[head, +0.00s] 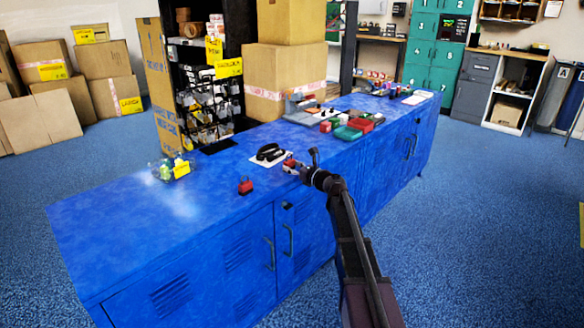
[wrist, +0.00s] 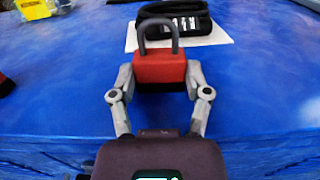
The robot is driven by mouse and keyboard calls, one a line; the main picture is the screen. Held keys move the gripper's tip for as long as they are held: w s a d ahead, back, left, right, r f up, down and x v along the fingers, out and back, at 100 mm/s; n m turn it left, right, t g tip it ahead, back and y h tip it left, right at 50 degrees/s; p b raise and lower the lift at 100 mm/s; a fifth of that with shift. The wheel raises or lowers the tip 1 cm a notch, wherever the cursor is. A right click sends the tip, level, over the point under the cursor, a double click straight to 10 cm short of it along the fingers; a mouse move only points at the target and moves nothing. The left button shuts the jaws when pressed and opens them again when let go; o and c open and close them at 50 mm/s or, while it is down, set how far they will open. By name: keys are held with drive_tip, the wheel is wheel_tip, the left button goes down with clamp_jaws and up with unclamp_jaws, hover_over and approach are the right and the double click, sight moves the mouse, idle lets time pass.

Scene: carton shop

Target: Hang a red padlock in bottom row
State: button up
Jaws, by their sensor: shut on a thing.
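A red padlock (wrist: 160,70) with a grey shackle is between the two grey fingers of my gripper (wrist: 160,88) in the wrist view. The fingers are shut on the sides of its red body, and the shackle points away from my gripper. In the head view my gripper (head: 292,166) is over the front part of the blue counter, near a white sheet; the held padlock is very small there. A second red padlock (head: 245,186) with a dark shackle sits on the counter to the left. I cannot make out a bottom row for hanging padlocks.
A black object (head: 270,152) lies on the white sheet (head: 257,161) beyond my gripper. A clear container with a yellow tag (head: 181,168) stands at the left of the blue counter (head: 110,215). Red and green items (head: 348,132) crowd the right part. The left front is clear.

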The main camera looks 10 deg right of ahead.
drive_tip(key=shift+s+d+r+p, duration=0.15)
drive_tip(key=shift+r+p, duration=0.85)
drive_tip(key=shift+p, duration=0.05)
idle(0.4)
drive_tip(key=shift+s+d, duration=0.1)
drive_tip(key=shift+s, duration=0.05)
idle(0.3)
drive_tip(key=v, duration=0.8)
idle(1.2)
drive_tip(key=shift+d, duration=0.1)
idle(1.2)
